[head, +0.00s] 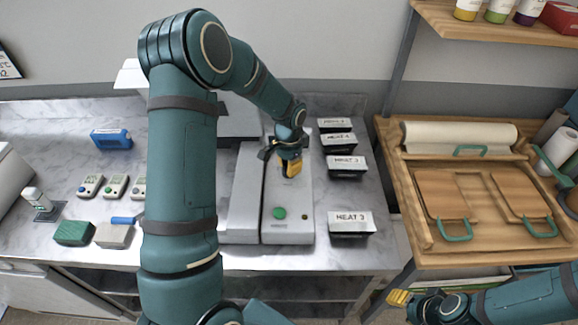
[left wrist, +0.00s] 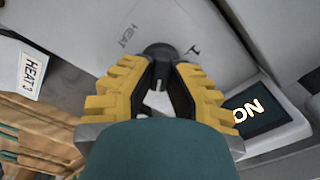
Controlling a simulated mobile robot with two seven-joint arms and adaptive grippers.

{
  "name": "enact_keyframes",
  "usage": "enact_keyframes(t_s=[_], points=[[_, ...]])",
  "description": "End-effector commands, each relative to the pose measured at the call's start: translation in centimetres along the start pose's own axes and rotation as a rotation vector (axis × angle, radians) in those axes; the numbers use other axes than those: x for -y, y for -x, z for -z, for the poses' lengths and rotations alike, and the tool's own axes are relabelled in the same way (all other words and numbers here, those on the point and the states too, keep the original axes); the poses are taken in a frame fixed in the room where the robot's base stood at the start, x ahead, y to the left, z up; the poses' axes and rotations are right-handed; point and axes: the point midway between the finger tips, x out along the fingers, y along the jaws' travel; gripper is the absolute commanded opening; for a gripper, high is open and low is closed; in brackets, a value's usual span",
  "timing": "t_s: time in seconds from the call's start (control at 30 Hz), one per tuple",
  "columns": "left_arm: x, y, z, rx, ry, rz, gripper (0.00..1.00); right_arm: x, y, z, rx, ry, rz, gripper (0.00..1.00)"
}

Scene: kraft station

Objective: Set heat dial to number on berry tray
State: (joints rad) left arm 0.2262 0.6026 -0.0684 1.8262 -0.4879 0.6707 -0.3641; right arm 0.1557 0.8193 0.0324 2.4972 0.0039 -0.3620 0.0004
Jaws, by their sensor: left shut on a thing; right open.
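My left gripper (head: 284,164) is over the grey sealing machine (head: 287,234) in the head view. In the left wrist view its yellow fingers (left wrist: 162,82) are shut on the black heat dial (left wrist: 158,50), beside printed HEAT lettering; a light pointer mark shows on the dial. The gripper hides the dial in the head view. Black trays with white HEAT labels stand right of the machine; the front tray (head: 351,236) reads HEAT 3. Which tray is the berry one I cannot tell. My right gripper (head: 399,297) is open at the bottom right, away from the machine.
A lit display (left wrist: 247,114) reading ON is beside the dial. A green button (head: 279,213) is on the machine's front. Small handheld devices (head: 115,186), a green block (head: 73,233) and a blue box (head: 111,139) lie left. A wooden table (head: 392,150) with boards stands right.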

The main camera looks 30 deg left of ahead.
Motion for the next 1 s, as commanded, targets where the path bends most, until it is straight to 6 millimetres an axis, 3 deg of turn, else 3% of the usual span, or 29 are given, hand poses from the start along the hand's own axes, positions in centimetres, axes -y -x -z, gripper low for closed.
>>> enact_keyframes(t_s=[0.5, 1.0], points=[[-0.1, -0.3, -0.1, 0.005, 0.353, -0.001, 0.0, -0.8, -2.3, -0.2, -0.001, 0.0, -0.004, 0.47], [-0.1, -0.3, -0.2, 0.008, 0.629, -0.002, 0.0, -1.0, -3.1, -0.4, 0.0, 0.0, -0.006, 0.47]])
